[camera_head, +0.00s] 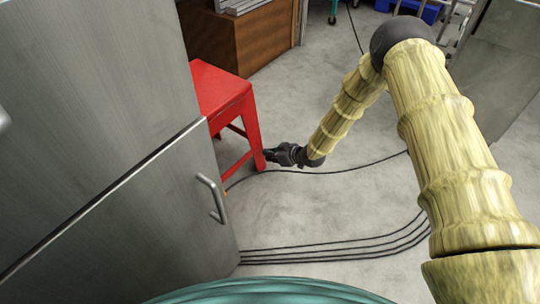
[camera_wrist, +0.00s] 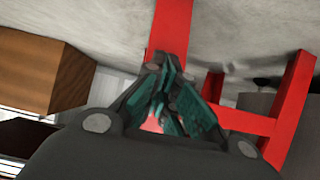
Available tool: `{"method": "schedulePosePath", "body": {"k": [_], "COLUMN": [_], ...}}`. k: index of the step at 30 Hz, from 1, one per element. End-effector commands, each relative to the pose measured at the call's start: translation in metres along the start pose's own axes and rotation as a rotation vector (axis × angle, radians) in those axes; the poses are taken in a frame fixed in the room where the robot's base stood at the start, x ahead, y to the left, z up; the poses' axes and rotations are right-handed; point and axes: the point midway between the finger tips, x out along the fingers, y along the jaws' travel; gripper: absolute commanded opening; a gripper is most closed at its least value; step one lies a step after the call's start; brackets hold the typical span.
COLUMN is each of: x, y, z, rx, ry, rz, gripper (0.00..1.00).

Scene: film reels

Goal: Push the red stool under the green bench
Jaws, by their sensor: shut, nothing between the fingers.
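The red stool (camera_head: 221,92) stands upright on the floor, partly hidden behind a grey metal cabinet in the head view. My gripper (camera_head: 268,154) is at the lower part of the stool's nearest visible leg, at its right side. In the wrist view my gripper (camera_wrist: 168,95) is shut with its dark green fingers together and nothing held. A red stool leg (camera_wrist: 170,28) is right in front of the fingertips; I cannot tell if they touch it. Another leg and a crossbar (camera_wrist: 245,121) show at the right. No green bench can be made out in either view.
The grey metal cabinet (camera_head: 95,120) with a handle fills the left. A brown wooden cabinet (camera_head: 255,40) stands behind the stool. Black cables (camera_head: 340,245) run across the grey floor. A blue bin (camera_head: 410,8) is at the top. The middle floor is otherwise clear.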

Motion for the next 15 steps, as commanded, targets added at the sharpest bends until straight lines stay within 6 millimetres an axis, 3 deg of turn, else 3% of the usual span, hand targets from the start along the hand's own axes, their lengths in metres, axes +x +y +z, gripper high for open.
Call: {"method": "schedulePosePath", "body": {"k": [15], "x": [0.0062], "y": [-0.0002], "z": [-0.0038], "rx": [-0.001], "ry": [0.001], "rz": [-0.001], "gripper": [0.0]}}
